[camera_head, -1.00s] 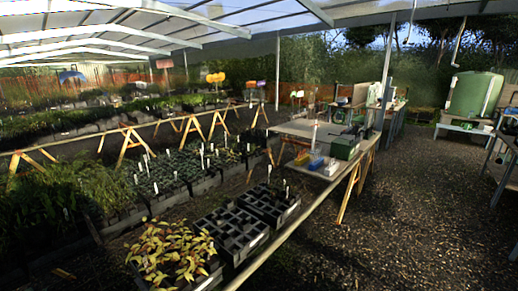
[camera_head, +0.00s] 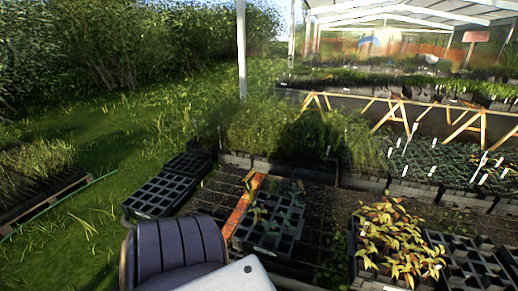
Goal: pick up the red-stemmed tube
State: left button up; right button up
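I cannot make out a red-stemmed tube in the head view. Black cell trays stand among the benches: a mostly empty tray (camera_head: 158,195) at the left of the bench, and a tray with a few small green plants (camera_head: 275,215) near the middle. A tray of yellow-red leafy plants (camera_head: 395,238) is at the lower right, and its stems are too small to tell apart. Neither of my grippers is in view.
More dark cell trays (camera_head: 475,265) lie at the lower right corner. A white post (camera_head: 241,50) rises at the upper middle. Open grass (camera_head: 110,130) lies to the left, with a pallet of plants (camera_head: 35,180) at the far left. Wooden trestles (camera_head: 465,125) stand behind.

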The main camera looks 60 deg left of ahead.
aim_at(258, 221)
jog(key=k+l+u, duration=0.1)
jog(key=u, duration=1.85)
